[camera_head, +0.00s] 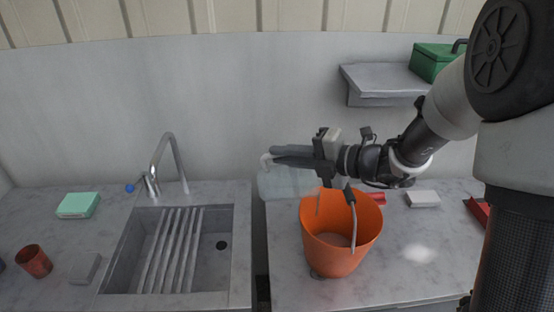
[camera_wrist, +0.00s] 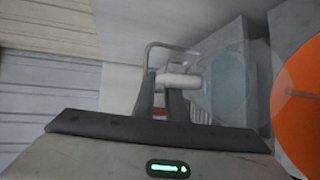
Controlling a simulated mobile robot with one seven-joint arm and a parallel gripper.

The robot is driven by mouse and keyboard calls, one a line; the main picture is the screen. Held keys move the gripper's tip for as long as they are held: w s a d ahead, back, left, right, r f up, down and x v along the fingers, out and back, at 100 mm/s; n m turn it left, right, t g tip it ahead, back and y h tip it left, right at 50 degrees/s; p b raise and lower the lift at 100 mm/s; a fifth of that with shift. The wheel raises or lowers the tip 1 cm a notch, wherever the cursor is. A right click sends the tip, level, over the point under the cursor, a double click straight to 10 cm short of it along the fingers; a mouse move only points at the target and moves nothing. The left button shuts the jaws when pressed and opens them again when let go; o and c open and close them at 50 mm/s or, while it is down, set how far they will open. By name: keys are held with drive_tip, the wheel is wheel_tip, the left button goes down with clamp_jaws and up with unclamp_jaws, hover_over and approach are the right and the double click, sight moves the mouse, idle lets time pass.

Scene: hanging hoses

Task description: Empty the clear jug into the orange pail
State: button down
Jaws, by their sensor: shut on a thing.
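The clear jug (camera_head: 284,184) is see-through and pale, held above the counter at the left of the orange pail (camera_head: 313,231). My gripper (camera_head: 272,156) is shut on the jug's pale handle, reaching in from the right. In the wrist view the fingers (camera_wrist: 163,103) close on the handle, and the jug (camera_wrist: 228,88) lies to their right, with the pail (camera_wrist: 299,118) at the right edge. The jug looks tilted, its lower right part overlapping the pail's rim. Pale matter shows in the pail's bottom.
A sink (camera_head: 226,268) with a rack and tap (camera_head: 165,160) is at left. A green box (camera_head: 432,62) stands on a wall shelf (camera_head: 380,80). A white block (camera_head: 422,198) and a red item (camera_head: 376,197) lie behind the pail. The counter's front right is clear.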

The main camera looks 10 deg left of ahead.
drive_tip(key=shift+w+d+f+m+t+y+b, duration=0.2)
drive_tip(key=shift+d+y+b, duration=0.25)
drive_tip(key=shift+d+y, duration=0.35)
drive_tip(key=shift+s+d+f+m+t+y+b, duration=0.1)
drive_tip(key=shift+d+m+y+b, duration=0.25)
drive_tip(key=shift+d+y, duration=0.4)
drive_tip(key=shift+w+d+r+m+t+y, duration=0.1)
drive_tip(key=shift+d+r+m+t+y, duration=0.15)
drive_tip(key=shift+d, duration=0.3)
drive_tip(key=shift+d+r+m+y, duration=0.1)
drive_tip(key=shift+d+r+y, duration=0.15)
drive_tip(key=shift+d, duration=0.35)
drive_tip(key=shift+w+d+r+m+t+y, duration=0.15)
drive_tip(key=shift+d+y, duration=0.2)
drive_tip(key=shift+d, duration=0.2)
drive_tip(key=shift+s, duration=0.1)
drive_tip(key=shift+r, duration=0.1)
idle(2.5)
